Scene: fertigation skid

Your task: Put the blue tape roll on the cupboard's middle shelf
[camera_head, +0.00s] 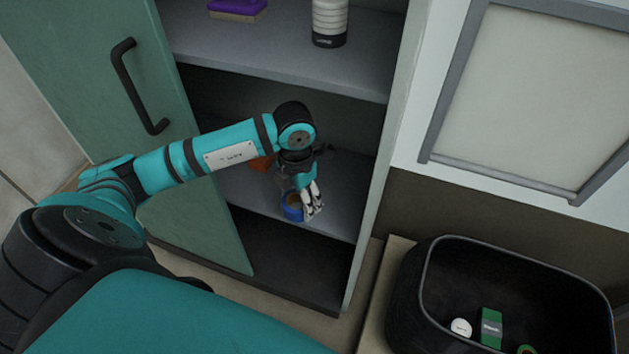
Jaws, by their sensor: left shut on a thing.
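The blue tape roll (290,210) is between the fingers of my left gripper (311,206), which is shut on it. Part of the roll is hidden by the fingers. My left arm reaches in from the left, past the open door, into the cupboard (396,140). The gripper and roll are over the front part of the middle shelf (339,222), close to its front edge. I cannot tell whether the roll touches the shelf. My right gripper is not in view.
An orange thing (262,163) on the same shelf is partly hidden by my arm. The green door (100,100) stands open at left. A black bin (425,300) with small items stands lower right.

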